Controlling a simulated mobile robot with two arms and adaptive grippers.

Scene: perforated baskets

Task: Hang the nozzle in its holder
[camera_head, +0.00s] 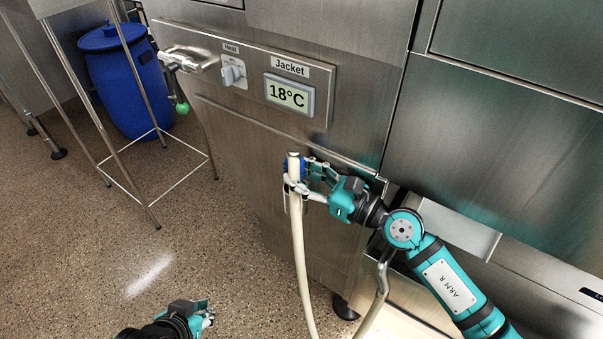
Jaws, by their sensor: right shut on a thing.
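The nozzle (294,160), pale with a blue part, is upright in front of the steel machine panel. Its cream hose (299,255) hangs down from it. My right gripper (297,180) is shut on the nozzle near the blue part, and its fingers hide some of it. My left gripper (208,317) is low at the bottom edge, over the floor and away from the nozzle; its finger opening is too small to tell. A curved metal piece (384,272) shows below my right arm; I cannot tell whether it is the holder.
The steel panel (230,120) carries a Heat knob (233,72) and a Jacket display (290,94) reading 18°C. A valve with a green ball (182,107) sticks out at its left. A blue barrel (125,85) and metal frame (150,200) stand left. The floor between is clear.

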